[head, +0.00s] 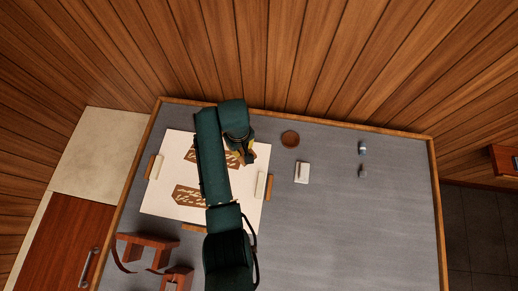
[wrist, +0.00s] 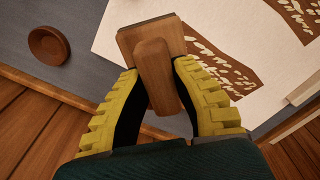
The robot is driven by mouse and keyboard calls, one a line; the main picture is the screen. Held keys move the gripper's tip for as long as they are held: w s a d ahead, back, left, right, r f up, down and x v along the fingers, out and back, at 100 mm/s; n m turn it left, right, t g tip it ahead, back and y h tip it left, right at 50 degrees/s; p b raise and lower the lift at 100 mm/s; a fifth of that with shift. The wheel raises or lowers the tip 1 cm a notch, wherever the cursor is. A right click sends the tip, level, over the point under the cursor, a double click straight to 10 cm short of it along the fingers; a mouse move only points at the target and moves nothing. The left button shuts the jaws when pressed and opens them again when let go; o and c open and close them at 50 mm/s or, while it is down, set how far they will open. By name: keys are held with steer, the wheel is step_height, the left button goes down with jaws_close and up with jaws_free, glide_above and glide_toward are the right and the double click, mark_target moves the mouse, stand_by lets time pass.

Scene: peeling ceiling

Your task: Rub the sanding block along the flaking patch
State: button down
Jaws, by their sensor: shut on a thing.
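A pale panel (head: 160,190) lies on the grey worktop with two brown flaking patches, a far one (head: 205,155) and a near one (head: 188,196), both speckled with pale flakes. The wrist view shows a patch (wrist: 222,62) just right of the sanding block (wrist: 153,60). The block has a wooden handle and a flat brown base. My gripper (wrist: 158,92) has yellow ridged fingers shut on the handle. In the head view my gripper (head: 243,156) is over the panel's far right part, at the far patch's right end, and my arm hides part of the panel. I cannot tell whether the base touches the panel.
A round brown bowl (head: 290,138) stands right of the panel. A small white item (head: 302,172) and two small objects (head: 362,148) lie farther right. Wooden strips edge the panel. Reddish wooden stands (head: 147,250) are at lower left. The right worktop (head: 390,230) is clear.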

steer(key=w+a+f+n+b, duration=0.1)
steer(key=a+n+b, duration=0.1)
steer(key=a+b, duration=0.1)
steer(key=w+a+f+n+b, duration=0.1)
steer(key=a+f+n+b, duration=0.1)
steer(key=a, duration=0.4)
steer(key=w+a+f+n+b, duration=0.1)
steer(key=a+n+b, duration=0.1)
steer(key=a+b, duration=0.3)
steer(key=shift+a+f, duration=0.15)
steer(key=shift+f, duration=0.1)
steer(key=s+a+r+n+b, duration=0.1)
steer(key=a+b, duration=0.3)
steer(key=a, duration=0.4)
steer(key=shift+s+a+r+n+b, duration=0.3)
steer(key=shift+r+n, duration=0.1)
steer(key=shift+n, duration=0.5)
